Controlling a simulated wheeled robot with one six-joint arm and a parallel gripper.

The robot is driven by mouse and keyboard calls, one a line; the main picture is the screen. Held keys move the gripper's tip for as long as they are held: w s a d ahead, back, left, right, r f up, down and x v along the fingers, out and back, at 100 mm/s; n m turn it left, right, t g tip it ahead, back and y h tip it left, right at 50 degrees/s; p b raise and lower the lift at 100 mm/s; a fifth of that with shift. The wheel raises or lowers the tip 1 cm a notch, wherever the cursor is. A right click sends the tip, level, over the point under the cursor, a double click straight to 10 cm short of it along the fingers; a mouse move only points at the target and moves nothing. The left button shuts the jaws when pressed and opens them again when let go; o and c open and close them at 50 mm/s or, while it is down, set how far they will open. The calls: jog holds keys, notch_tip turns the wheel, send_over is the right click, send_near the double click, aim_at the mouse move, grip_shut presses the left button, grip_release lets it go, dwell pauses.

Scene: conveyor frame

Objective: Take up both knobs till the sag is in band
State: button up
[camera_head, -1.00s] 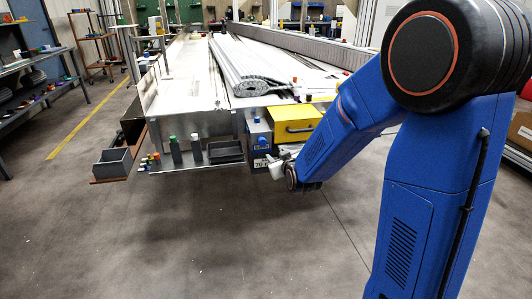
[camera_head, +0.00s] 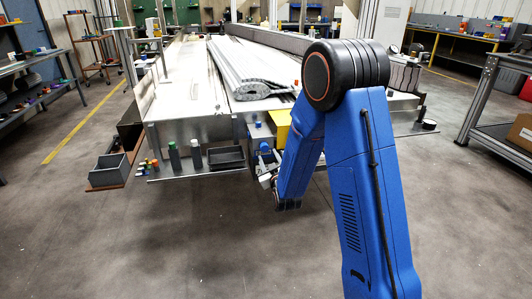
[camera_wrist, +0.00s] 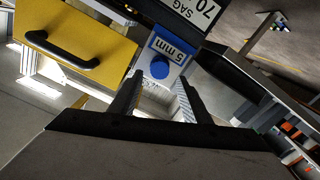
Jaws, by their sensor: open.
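A blue round knob (camera_wrist: 159,67) sits on a blue-edged white plate marked "5 mm" (camera_wrist: 172,47) in the wrist view. The knob also shows in the head view (camera_head: 264,147), on the front of the conveyor frame. My gripper (camera_wrist: 160,77) is open, its two fingers pointing at the knob, one to either side in the picture; contact cannot be told. In the head view my gripper (camera_head: 266,180) is partly hidden by my arm. A dark panel reading "SAG 70" (camera_wrist: 192,12) lies beside the plate. A second knob is not clearly seen.
A yellow box (camera_wrist: 75,45) with a black handle (camera_wrist: 60,50) is close left of the knob in the wrist view. In the head view, a front shelf carries bottles and a black tray (camera_head: 226,157). A grey bin (camera_head: 110,170) stands left. The foreground floor is clear.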

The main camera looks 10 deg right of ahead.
aim_at(265, 149)
jog(key=w, duration=0.6)
jog(key=shift+w, duration=0.4)
jog(key=shift+s, duration=0.15)
jog(key=c, duration=0.9)
jog(key=m, duration=0.7)
jog(key=shift+m, duration=0.4)
jog(key=m, duration=1.3)
jog(key=shift+m, duration=0.3)
jog(key=m, duration=0.6)
jog(key=shift+m, duration=0.4)
jog(key=m, duration=1)
jog(key=shift+m, duration=0.4)
jog(key=o, duration=0.9)
jog(key=shift+d, duration=0.1)
jog(key=shift+r, duration=0.15)
